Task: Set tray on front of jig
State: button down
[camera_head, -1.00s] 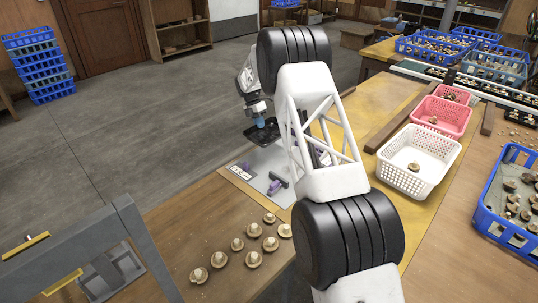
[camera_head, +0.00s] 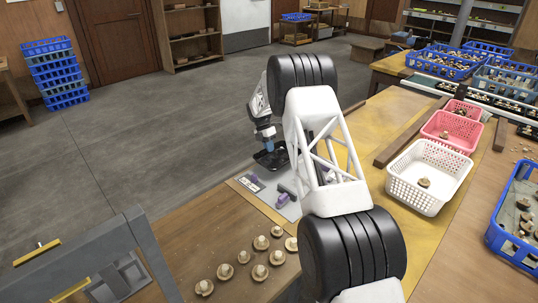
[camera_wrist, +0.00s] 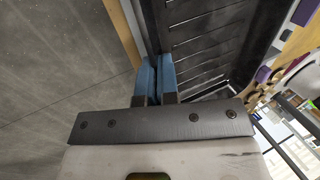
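A black ribbed tray (camera_wrist: 205,45) fills the upper middle of the wrist view. It also shows small in the head view (camera_head: 271,159), at the far edge of the table. My gripper (camera_wrist: 157,62) has its two blue fingers close together on the tray's edge. The jig appears to be the grey plate (camera_head: 268,187) with purple blocks (camera_head: 283,199) and a label at its left. The tray is at the plate's far side; I cannot tell whether they touch. My arm hides the plate's right part.
Several mushrooms (camera_head: 243,257) lie on the wooden table in front of the plate. A white basket (camera_head: 430,178) and pink baskets (camera_head: 452,131) stand to the right, with a blue crate (camera_head: 514,220) beyond. A grey frame (camera_head: 80,255) stands at the lower left.

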aim_at(269, 154)
jog(key=shift+f, duration=1.85)
jog(key=shift+f, duration=0.15)
jog(key=c, duration=1.4)
grip_release()
jog(key=v, duration=1.2)
jog(key=shift+d+r, duration=0.1)
jog(key=shift+r, duration=0.1)
jog(key=shift+s, duration=0.1)
